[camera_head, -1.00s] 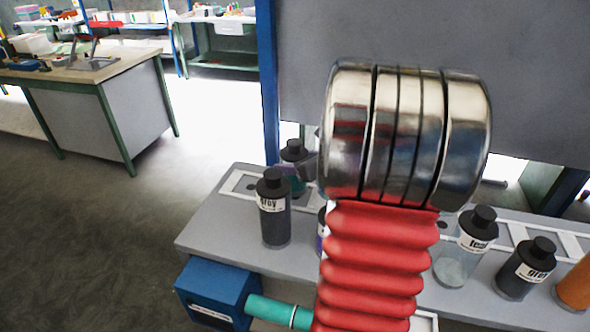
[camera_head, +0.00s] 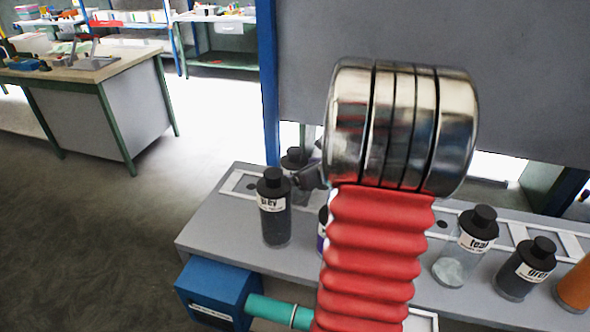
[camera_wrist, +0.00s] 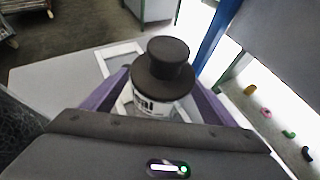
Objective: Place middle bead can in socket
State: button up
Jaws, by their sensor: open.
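In the wrist view, a can with a black stepped cap (camera_wrist: 163,68) and a white label (camera_wrist: 150,104), partly readable as "al", stands between the purple fingers of my gripper (camera_wrist: 160,92). The fingers are open on either side of it; whether they touch it is unclear. In the head view, this can (camera_head: 293,158) stands at the back left of the grey bench, partly hidden by my gripper (camera_head: 308,179). A white frame strip (camera_head: 234,182) with a round dark socket (camera_head: 252,187) lies to its left. I cannot tell which can is the middle one.
A dark grey-labelled can (camera_head: 274,208) stands close in front. A blue box (camera_head: 215,292) with a green pipe adjoins the bench. A blue post (camera_head: 268,90) rises behind.

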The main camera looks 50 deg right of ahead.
jog(key=shift+s+r, duration=0.1)
jog(key=shift+r, duration=0.1)
jog(key=v, duration=1.1)
jog(key=shift+s+r, duration=0.15)
jog(key=shift+s, duration=0.2)
jog(key=shift+a, duration=0.15)
dwell(0.4)
